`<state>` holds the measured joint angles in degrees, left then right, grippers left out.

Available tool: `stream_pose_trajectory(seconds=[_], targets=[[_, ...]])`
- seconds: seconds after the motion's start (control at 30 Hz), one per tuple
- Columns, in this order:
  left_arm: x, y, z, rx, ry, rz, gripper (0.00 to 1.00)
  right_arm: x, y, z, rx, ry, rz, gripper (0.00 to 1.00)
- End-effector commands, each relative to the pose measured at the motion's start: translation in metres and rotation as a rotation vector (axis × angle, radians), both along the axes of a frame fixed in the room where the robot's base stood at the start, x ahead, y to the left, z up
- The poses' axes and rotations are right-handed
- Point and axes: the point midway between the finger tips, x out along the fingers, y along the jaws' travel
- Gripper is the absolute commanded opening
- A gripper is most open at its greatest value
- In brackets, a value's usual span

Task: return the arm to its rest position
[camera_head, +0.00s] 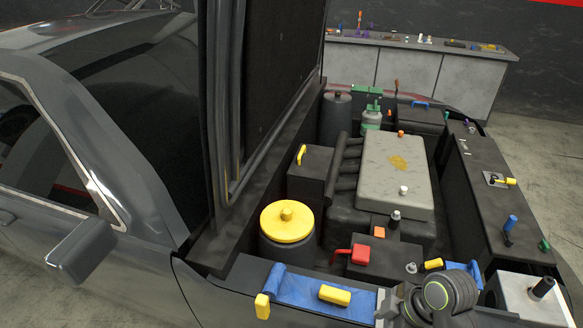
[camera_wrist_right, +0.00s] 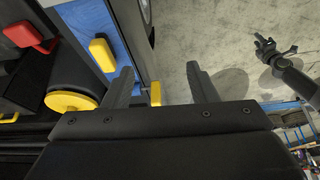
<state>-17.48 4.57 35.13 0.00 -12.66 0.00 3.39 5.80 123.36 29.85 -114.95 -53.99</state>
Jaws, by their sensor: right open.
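My right arm (camera_head: 440,295) comes in at the bottom right of the head view, beside the front edge of the engine bay. Its gripper (camera_wrist_right: 160,85) shows in the right wrist view with two black fingers spread apart and nothing held between them. A black arm end (camera_wrist_right: 280,58) shows at the right of the wrist view, over the floor. It seems to be my left gripper; its jaws are too small to judge.
The open hood (camera_head: 275,80) stands up over the engine bay. A yellow-capped canister (camera_head: 287,222), a red-handled part (camera_head: 360,254) and a grey engine cover (camera_head: 395,175) lie inside. Open floor (camera_wrist_right: 220,50) lies beyond the car.

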Motion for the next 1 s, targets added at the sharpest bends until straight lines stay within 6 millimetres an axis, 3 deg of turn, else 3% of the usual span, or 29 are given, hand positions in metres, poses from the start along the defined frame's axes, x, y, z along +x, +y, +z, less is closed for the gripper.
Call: stream_pose_trajectory(seconds=[0.07,0.1,0.27,0.57,0.77,0.87,1.0], targets=[[0.013,0.0,0.001,0.0,-0.02,-0.004,0.36,0.0,0.0,-0.001,0.0,0.001,-0.002,0.52],[0.016,0.0,-0.002,0.0,-0.025,-0.004,0.36,0.002,-0.001,-0.011,0.003,0.012,-0.026,0.52],[0.011,0.0,-0.007,0.001,-0.02,-0.003,0.36,0.01,-0.004,-0.037,0.011,0.036,-0.112,0.52],[0.014,0.0,-0.02,0.001,-0.023,-0.004,0.36,0.019,-0.017,-0.112,0.011,0.095,-0.328,0.52],[0.009,0.0,-0.035,0.001,-0.015,-0.002,0.36,0.012,-0.036,-0.198,-0.015,0.15,-0.543,0.52],[0.004,0.0,-0.047,0.001,-0.009,-0.002,0.36,-0.004,-0.051,-0.261,-0.045,0.179,-0.686,0.52],[0.004,0.0,-0.06,0.0,-0.007,-0.002,0.36,-0.042,-0.074,-0.343,-0.098,0.201,-0.865,0.52]])
